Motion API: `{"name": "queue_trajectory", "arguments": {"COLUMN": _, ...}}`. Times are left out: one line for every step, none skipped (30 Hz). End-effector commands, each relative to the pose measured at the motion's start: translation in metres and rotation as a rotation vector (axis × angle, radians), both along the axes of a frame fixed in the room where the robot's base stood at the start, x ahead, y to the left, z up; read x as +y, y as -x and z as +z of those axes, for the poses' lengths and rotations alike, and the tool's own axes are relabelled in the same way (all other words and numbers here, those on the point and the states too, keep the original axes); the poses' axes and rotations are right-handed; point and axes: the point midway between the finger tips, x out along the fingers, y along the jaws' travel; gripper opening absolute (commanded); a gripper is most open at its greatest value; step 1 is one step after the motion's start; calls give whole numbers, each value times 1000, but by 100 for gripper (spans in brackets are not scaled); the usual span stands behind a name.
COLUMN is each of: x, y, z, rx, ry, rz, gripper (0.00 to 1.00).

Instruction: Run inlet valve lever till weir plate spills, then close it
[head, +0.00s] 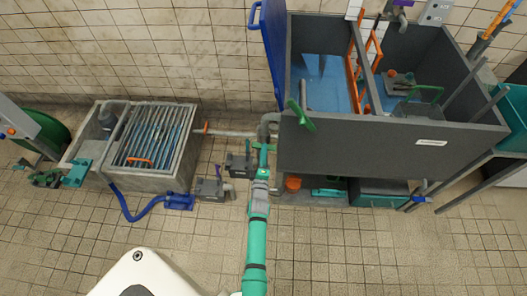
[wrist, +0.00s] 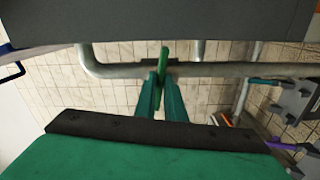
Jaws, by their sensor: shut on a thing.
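My gripper (head: 263,152) is at the front left corner of the grey tank (head: 350,150), beside a grey pipe (head: 268,122). In the wrist view its two green fingers (wrist: 162,82) are shut on an upright green lever (wrist: 164,54) at the grey pipe (wrist: 215,69). I take this as the inlet valve lever; the fingers hide its lower part. Blue water (head: 322,88) shows in the tank's left compartment. A grey divider (head: 361,52) that may be the weir plate stands right of it, with orange parts beside it. I cannot tell whether water spills over it.
A green paddle-shaped handle (head: 301,117) stands at the tank's front wall. A concrete basin with a grating (head: 155,140) is at left, with a blue hose (head: 135,212) on the floor. Grey boxes (head: 212,188) stand left of my arm.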

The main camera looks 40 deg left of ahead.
Motion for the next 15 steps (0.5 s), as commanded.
{"name": "queue_trajectory", "arguments": {"x": 1, "y": 1, "z": 0, "rx": 20, "ry": -30, "rz": 1, "gripper": 0}}
{"name": "queue_trajectory", "arguments": {"x": 1, "y": 1, "z": 0, "rx": 33, "ry": -52, "rz": 1, "gripper": 0}}
{"name": "queue_trajectory", "arguments": {"x": 1, "y": 1, "z": 0, "rx": 51, "ry": -82, "rz": 1, "gripper": 0}}
{"name": "queue_trajectory", "arguments": {"x": 1, "y": 1, "z": 0, "rx": 66, "ry": -106, "rz": 1, "gripper": 0}}
{"name": "queue_trajectory", "arguments": {"x": 1, "y": 1, "z": 0, "rx": 81, "ry": -130, "rz": 1, "gripper": 0}}
{"name": "queue_trajectory", "arguments": {"x": 0, "y": 1, "z": 0, "rx": 101, "ry": -162, "rz": 1, "gripper": 0}}
{"name": "queue_trajectory", "arguments": {"x": 0, "y": 1, "z": 0, "rx": 116, "ry": -187, "rz": 1, "gripper": 0}}
{"name": "queue_trajectory", "arguments": {"x": 0, "y": 1, "z": 0, "rx": 131, "ry": -211, "rz": 0, "gripper": 0}}
{"name": "queue_trajectory", "arguments": {"x": 0, "y": 1, "z": 0, "rx": 150, "ry": -244, "rz": 0, "gripper": 0}}
{"name": "queue_trajectory", "arguments": {"x": 0, "y": 1, "z": 0, "rx": 165, "ry": -269, "rz": 0, "gripper": 0}}
{"name": "queue_trajectory", "arguments": {"x": 0, "y": 1, "z": 0, "rx": 180, "ry": -293, "rz": 0, "gripper": 0}}
{"name": "queue_trajectory", "arguments": {"x": 0, "y": 1, "z": 0, "rx": 201, "ry": -325, "rz": 0, "gripper": 0}}
{"name": "queue_trajectory", "arguments": {"x": 0, "y": 1, "z": 0, "rx": 215, "ry": -349, "rz": 0, "gripper": 0}}
{"name": "queue_trajectory", "arguments": {"x": 0, "y": 1, "z": 0, "rx": 230, "ry": -374, "rz": 1, "gripper": 0}}
{"name": "queue_trajectory", "arguments": {"x": 1, "y": 1, "z": 0, "rx": 250, "ry": -406, "rz": 1, "gripper": 0}}
